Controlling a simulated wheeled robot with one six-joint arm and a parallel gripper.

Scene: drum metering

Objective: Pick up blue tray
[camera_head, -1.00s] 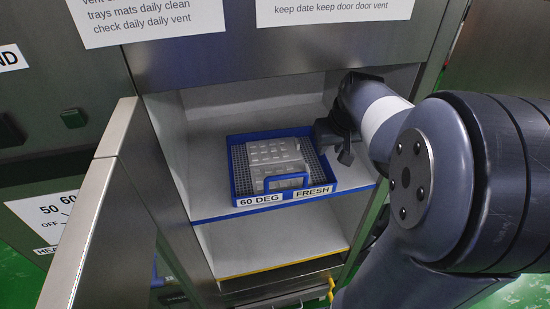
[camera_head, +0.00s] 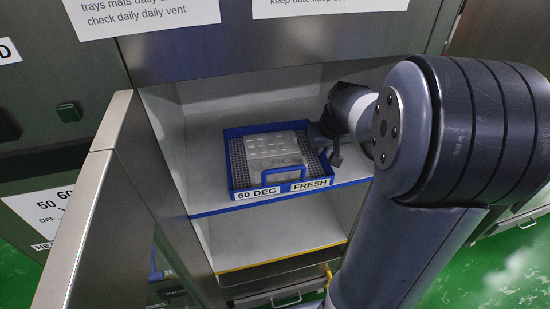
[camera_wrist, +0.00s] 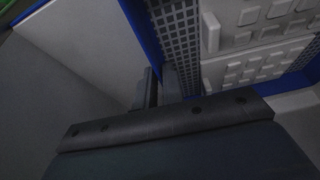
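The blue tray (camera_head: 227,165) sits on the upper shelf of the open cabinet. It has a blue handle (camera_head: 284,187) on its front wall, labels reading "60 DEG" and "FRESH", and a grey grid floor. A pale ribbed block (camera_head: 272,148) lies in it; the block also shows in the wrist view (camera_wrist: 255,60). My gripper (camera_head: 326,147) is at the tray's right wall. In the wrist view, the fingers of my gripper (camera_wrist: 160,88) are close together, one on each side of the blue wall (camera_wrist: 141,28). Whether they press on it is unclear.
The open cabinet door (camera_head: 85,210) stands on the left. The cabinet's side wall is close to my gripper on the right. A lower shelf (camera_head: 265,240) with a yellow edge lies empty below. The upper shelf (camera_head: 200,165) is bare left of the tray.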

